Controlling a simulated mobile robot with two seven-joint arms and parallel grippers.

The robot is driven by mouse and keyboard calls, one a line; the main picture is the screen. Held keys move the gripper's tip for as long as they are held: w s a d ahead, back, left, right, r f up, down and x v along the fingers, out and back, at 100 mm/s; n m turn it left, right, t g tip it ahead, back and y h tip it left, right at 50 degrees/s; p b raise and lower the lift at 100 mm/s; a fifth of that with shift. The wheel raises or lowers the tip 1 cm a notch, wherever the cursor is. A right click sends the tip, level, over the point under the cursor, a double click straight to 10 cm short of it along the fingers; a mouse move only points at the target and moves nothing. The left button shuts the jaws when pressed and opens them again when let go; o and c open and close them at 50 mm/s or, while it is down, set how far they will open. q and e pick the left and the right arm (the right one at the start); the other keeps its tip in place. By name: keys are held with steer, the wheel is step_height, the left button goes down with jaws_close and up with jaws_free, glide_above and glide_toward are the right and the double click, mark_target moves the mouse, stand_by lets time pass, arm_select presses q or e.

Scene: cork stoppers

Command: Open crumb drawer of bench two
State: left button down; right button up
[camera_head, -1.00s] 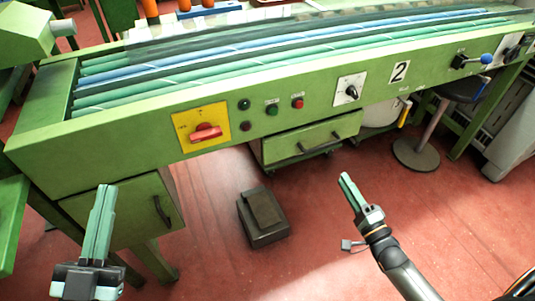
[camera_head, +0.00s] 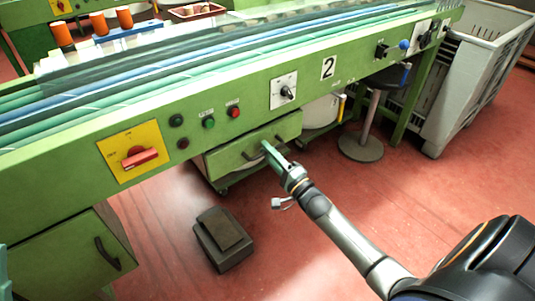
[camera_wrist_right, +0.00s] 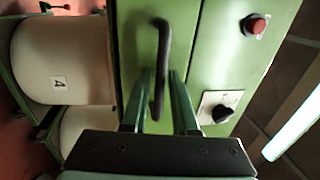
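Bench two (camera_head: 235,92) is the long green bench with a "2" plate, running across the head view. Its green drawer front (camera_head: 228,158) hangs below the bench and has a dark bar handle (camera_head: 270,153). My right gripper (camera_head: 270,150) is at this handle. In the right wrist view my right gripper (camera_wrist_right: 161,80) is open, with one finger on each side of the black handle (camera_wrist_right: 163,45); I cannot tell whether they touch it. The drawer looks shut. Only a sliver of my left gripper (camera_head: 3,272) shows at the left edge, its fingers mostly hidden.
A green cabinet (camera_head: 65,258) with its own dark handle stands at lower left. A dark pedal-like box (camera_head: 224,239) sits on the red floor. A stool (camera_head: 361,146) and a grey crate (camera_head: 460,90) stand to the right.

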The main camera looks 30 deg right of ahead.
steer(key=shift+w, duration=0.2)
jaws_close()
stand_by(1.4)
